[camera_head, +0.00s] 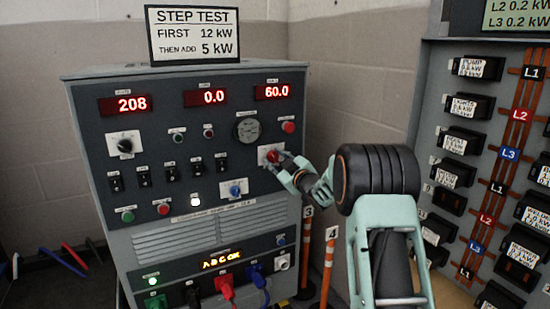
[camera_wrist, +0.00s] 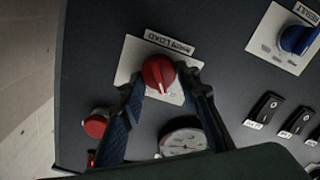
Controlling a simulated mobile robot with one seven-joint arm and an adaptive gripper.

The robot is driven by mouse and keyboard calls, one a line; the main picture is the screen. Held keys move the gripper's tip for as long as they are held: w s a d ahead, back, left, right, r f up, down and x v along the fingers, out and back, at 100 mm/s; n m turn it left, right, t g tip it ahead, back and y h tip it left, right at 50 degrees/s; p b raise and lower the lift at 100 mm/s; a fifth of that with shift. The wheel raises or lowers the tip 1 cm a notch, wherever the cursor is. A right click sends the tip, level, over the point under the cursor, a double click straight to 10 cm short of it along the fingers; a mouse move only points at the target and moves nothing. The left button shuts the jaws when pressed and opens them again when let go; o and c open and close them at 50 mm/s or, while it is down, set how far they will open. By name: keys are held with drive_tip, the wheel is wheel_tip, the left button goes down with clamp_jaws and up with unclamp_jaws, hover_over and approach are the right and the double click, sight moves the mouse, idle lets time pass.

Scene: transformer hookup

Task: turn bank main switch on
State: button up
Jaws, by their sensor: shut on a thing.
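A red rotary knob (camera_head: 273,155) sits on a white plate at the right of the grey cabinet's dark front panel. In the wrist view, the red knob (camera_wrist: 157,70) has a white pointer mark facing the bottom of the picture. Its plate label ends in "LOAD"; the first word is hard to read. My gripper (camera_wrist: 160,80) is shut on this knob, with one blue-padded finger on each side. In the head view, my gripper (camera_head: 283,164) reaches the knob from the right and partly covers its plate.
Close to the grip are a round gauge (camera_head: 247,129), a red button (camera_head: 288,127) and a blue knob (camera_head: 235,189). The cabinet displays (camera_head: 125,104) read 208, 0.0 and 60.0. A breaker board (camera_head: 428,120) stands right. Orange posts (camera_head: 329,262) stand between them.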

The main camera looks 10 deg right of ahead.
drive_tip(key=m+p, duration=0.1)
drive_tip(key=m, duration=0.1)
drive_tip(key=m+p, duration=0.1)
drive_tip(key=m, duration=0.1)
drive_tip(key=shift+d+r+m, duration=0.15)
drive_tip(key=shift+m, duration=0.15)
drive_tip(key=m+p, duration=0.2)
drive_tip(key=m, duration=0.1)
drive_tip(key=shift+d+m, duration=0.1)
drive_tip(key=shift+m, duration=0.3)
drive_tip(key=m+p, duration=0.2)
drive_tip(key=m, duration=0.2)
drive_tip(key=shift+d+f+m+p, duration=0.15)
drive_tip(key=shift+m+p, duration=0.4)
drive_tip(key=shift+m, duration=1.25)
drive_tip(key=shift+f, duration=0.1)
drive_tip(key=o, duration=1.1)
drive_tip(key=shift+o, duration=0.2)
